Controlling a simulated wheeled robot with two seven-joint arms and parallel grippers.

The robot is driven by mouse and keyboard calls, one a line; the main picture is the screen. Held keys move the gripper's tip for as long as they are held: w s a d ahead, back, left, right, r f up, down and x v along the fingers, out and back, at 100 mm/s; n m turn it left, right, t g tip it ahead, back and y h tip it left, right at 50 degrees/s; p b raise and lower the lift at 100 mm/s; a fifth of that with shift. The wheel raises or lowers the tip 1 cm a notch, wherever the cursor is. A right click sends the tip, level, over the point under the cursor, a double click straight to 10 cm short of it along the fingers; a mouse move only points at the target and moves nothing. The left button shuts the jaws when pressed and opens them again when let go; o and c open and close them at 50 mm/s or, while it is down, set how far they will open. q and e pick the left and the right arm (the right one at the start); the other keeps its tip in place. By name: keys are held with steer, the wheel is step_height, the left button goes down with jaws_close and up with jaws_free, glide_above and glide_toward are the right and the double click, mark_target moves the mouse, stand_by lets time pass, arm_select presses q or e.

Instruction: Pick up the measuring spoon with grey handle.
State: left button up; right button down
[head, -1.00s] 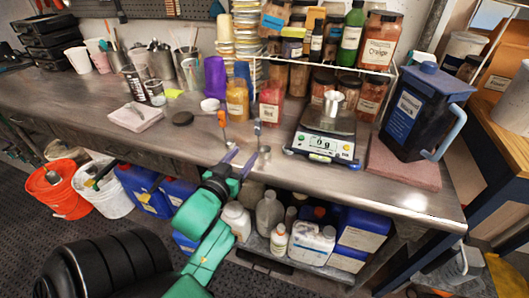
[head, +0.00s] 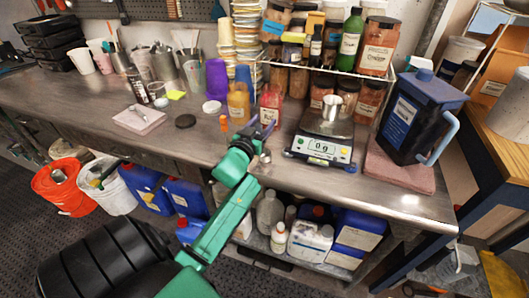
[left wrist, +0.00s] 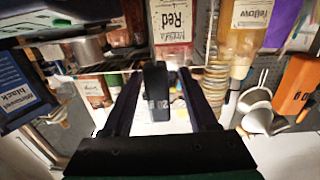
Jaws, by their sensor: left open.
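The measuring spoon with grey handle stands near the bench's front edge. In the head view its metal bowl (head: 265,157) shows below my gripper, and the jaws largely cover its handle. In the left wrist view its dark grey handle (left wrist: 157,92), with "20" markings, is upright between my fingers, with gaps on both sides. My left gripper (head: 262,126) is open around that handle; it also shows in the left wrist view (left wrist: 158,76). A measuring spoon with orange handle (head: 223,125) is left of it, and this handle also shows in the left wrist view (left wrist: 297,85). My right gripper is not in view.
A digital scale (head: 323,148) with a metal cup (head: 332,106) stands just right of my gripper. Red (head: 270,103) and yellow (head: 238,102) powder jars stand close behind. A dark blue jug (head: 412,115) stands farther right. The bench front on the left is mostly clear.

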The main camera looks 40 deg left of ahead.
arm_select(q)
steer(key=shift+s, duration=0.1)
jaws_close()
step_height(320, 180, up, 20)
steer(key=p, duration=0.1)
stand_by(1.0)
